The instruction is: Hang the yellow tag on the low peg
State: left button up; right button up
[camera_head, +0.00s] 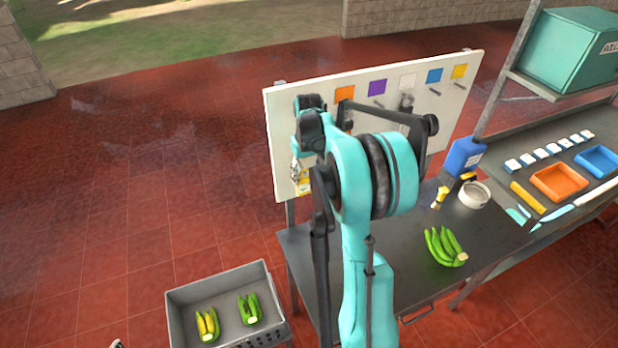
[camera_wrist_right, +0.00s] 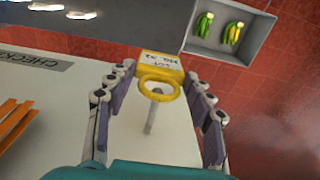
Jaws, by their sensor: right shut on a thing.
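The yellow tag (camera_wrist_right: 161,66) has a written label and a yellow ring. My right gripper (camera_wrist_right: 158,78) is shut on it, with the tag between the fingertips. In the wrist view a grey peg (camera_wrist_right: 151,120) stands out from the white board, and its tip shows within the ring's opening. I cannot tell whether the ring is around the peg or only in front of it. In the head view the tag (camera_head: 304,184) shows at the board's lower left, partly hidden by my right arm. That arm hides the peg there.
The white board (camera_head: 282,130) carries a row of coloured squares with pegs. A grey crate (camera_head: 180,310) with bananas stands lower left. Open floor lies left.

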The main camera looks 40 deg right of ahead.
aim_at(301, 165)
jog(key=shift+w+d+f, duration=0.1)
jog(key=shift+w+d, duration=0.15)
jog(key=shift+w, duration=0.55)
jog(key=shift+w+d, duration=0.25)
jog(key=shift+w, duration=0.5)
jog(key=shift+w+d+f+b, duration=0.2)
jog(key=shift+w+f+b, duration=0.15)
jog(key=shift+w+f, duration=0.25)
jog(key=shift+r, duration=0.1)
jog(key=o, duration=0.9)
jog(key=shift+o, duration=0.2)
jog(key=shift+r, duration=0.1)
notch_tip(301, 165, up, 12)
jog(key=shift+s, duration=0.25)
